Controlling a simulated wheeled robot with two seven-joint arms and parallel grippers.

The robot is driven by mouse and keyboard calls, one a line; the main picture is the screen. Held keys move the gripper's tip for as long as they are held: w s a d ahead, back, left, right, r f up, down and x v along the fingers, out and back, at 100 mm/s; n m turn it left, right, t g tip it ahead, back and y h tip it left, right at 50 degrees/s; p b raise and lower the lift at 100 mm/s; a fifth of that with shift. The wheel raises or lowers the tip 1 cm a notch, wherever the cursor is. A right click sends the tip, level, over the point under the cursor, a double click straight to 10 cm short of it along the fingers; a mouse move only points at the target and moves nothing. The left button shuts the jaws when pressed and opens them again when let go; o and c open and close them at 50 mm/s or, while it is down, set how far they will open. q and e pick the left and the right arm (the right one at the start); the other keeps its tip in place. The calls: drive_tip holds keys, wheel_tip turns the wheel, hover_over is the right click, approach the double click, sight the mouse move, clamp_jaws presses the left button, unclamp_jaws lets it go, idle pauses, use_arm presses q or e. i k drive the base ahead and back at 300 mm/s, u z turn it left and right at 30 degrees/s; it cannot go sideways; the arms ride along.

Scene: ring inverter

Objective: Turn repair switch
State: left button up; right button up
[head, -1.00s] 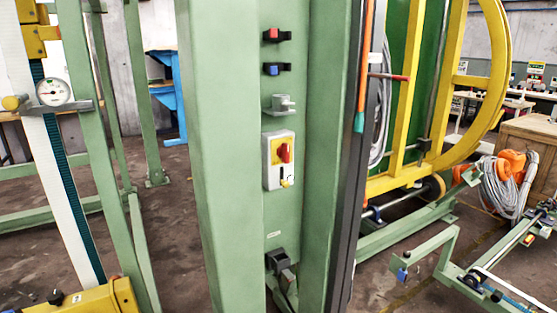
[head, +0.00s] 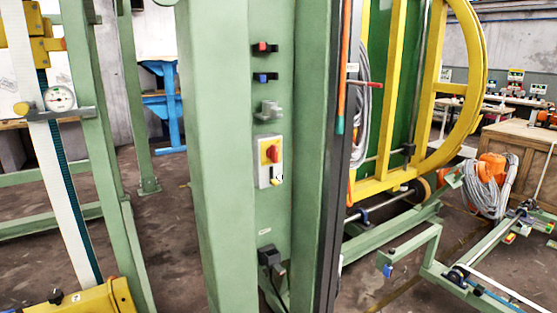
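The repair switch appears to be the grey box (head: 265,174) with a yellow plate and a red rotary knob (head: 273,154), mounted on the inner face of the green column (head: 232,150). The knob looks roughly upright, but its exact angle is too small to tell. A small yellow and white part sits at the box's lower right. Neither of my grippers shows in the head view, and nothing touches the switch.
Above the box are a grey fitting (head: 268,110), a blue-fronted block (head: 265,78) and a red-fronted block (head: 265,47). A black connector (head: 268,256) is below. A yellow ring frame (head: 470,90) stands right. Dark floor (head: 375,285) shows in front, right of the column.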

sight(273, 152)
drive_tip(key=k, duration=0.25)
drive_tip(key=u, duration=1.25)
drive_tip(key=i, duration=1)
drive_tip(key=z, duration=0.1)
